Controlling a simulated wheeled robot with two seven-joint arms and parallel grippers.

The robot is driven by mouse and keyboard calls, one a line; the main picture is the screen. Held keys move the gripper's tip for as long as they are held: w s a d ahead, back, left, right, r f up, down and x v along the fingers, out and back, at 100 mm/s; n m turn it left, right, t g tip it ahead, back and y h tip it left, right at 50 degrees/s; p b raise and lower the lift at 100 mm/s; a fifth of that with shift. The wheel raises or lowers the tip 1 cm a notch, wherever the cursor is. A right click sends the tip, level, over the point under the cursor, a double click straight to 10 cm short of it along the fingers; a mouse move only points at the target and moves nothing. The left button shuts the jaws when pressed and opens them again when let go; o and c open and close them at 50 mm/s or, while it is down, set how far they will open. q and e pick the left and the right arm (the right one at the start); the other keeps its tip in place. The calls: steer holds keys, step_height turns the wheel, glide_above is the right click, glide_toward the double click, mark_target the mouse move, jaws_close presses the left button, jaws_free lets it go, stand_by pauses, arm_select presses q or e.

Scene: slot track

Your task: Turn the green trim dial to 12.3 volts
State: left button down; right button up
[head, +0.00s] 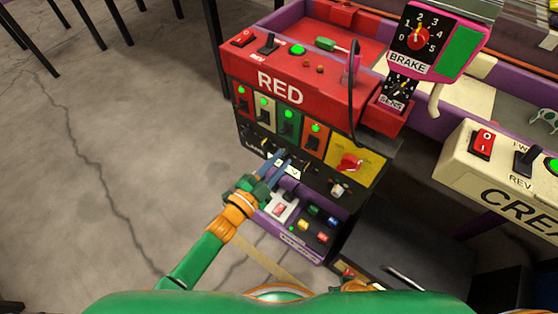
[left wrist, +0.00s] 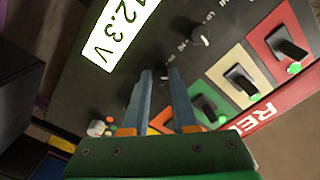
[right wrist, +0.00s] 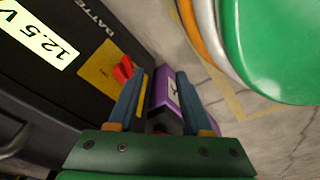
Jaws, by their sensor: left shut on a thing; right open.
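My left gripper (head: 279,160) reaches the dark lower panel under the red box. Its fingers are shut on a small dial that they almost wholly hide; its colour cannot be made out.
A yellow plate with a red battery switch (head: 349,163) is right of the left gripper. The red box (head: 285,85) has several switches with green lamps. A cream box (head: 495,160) stands at right.

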arm_select(q)
steer(key=c, duration=0.7)
jaws_free()
steer(key=shift+s, duration=0.1)
steer(key=p+v, duration=0.2)
steer(key=v, duration=0.5)
arm_select(e)
steer(key=shift+s+d, duration=0.65)
steer(key=shift+s, duration=0.15)
arm_select(q)
steer(key=shift+f, duration=0.1)
